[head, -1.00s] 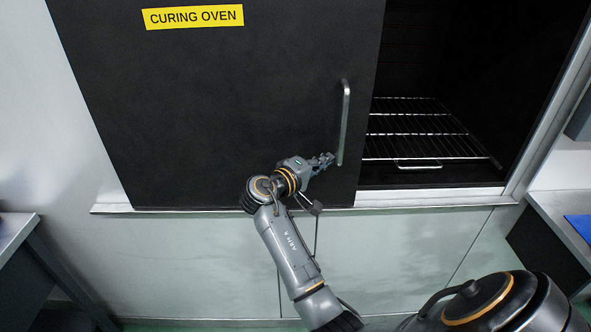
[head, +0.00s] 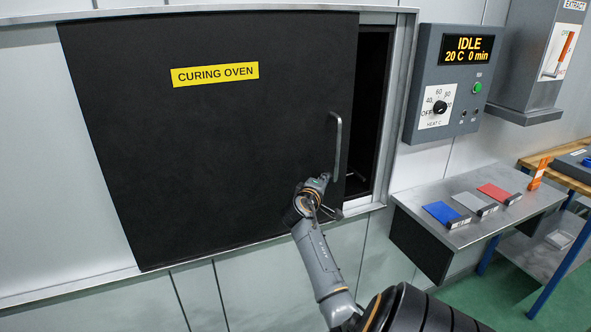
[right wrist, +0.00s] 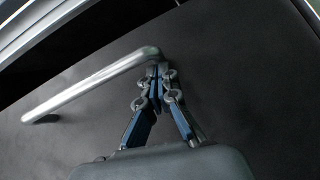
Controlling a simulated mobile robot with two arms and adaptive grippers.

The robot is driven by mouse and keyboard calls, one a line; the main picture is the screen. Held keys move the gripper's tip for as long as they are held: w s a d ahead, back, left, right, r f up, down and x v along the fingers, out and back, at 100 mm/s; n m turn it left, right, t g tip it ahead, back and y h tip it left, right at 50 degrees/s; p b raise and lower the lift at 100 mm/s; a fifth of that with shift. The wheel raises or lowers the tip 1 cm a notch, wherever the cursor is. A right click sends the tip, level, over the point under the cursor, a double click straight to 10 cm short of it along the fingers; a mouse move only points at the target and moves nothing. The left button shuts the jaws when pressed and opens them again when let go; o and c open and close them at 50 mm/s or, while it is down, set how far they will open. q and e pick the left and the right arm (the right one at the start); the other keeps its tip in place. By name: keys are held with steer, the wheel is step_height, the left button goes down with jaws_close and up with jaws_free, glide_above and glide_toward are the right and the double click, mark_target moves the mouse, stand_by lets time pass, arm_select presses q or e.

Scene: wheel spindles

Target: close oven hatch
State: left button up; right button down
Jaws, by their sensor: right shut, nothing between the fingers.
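The black sliding oven hatch (head: 220,120) carries a yellow CURING OVEN label and covers most of the oven opening. A narrow dark gap (head: 370,110) shows at its right side. The silver bar handle (head: 337,145) is upright near the hatch's right edge. My right gripper (head: 322,180) is at the handle's lower end, on its left side. In the right wrist view, the gripper's fingertips (right wrist: 158,72) are shut together, empty, close against the end of the handle (right wrist: 90,85); whether they touch it is hard to tell. My left gripper is not in view.
A control panel (head: 447,82) reading IDLE is on the wall right of the oven. A steel side table (head: 475,235) below it holds blue, grey and red plates. An extract lever box (head: 545,60) is at the upper right.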

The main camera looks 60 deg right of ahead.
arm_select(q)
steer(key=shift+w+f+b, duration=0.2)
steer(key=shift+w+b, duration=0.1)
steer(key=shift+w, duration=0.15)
arm_select(e)
steer(key=s+d, duration=1)
steer(key=d, duration=0.5)
steer(key=shift+s, duration=0.4)
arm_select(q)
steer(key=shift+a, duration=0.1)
arm_select(e)
steer(key=shift+d+r, duration=0.1)
steer(key=shift+r, duration=0.05)
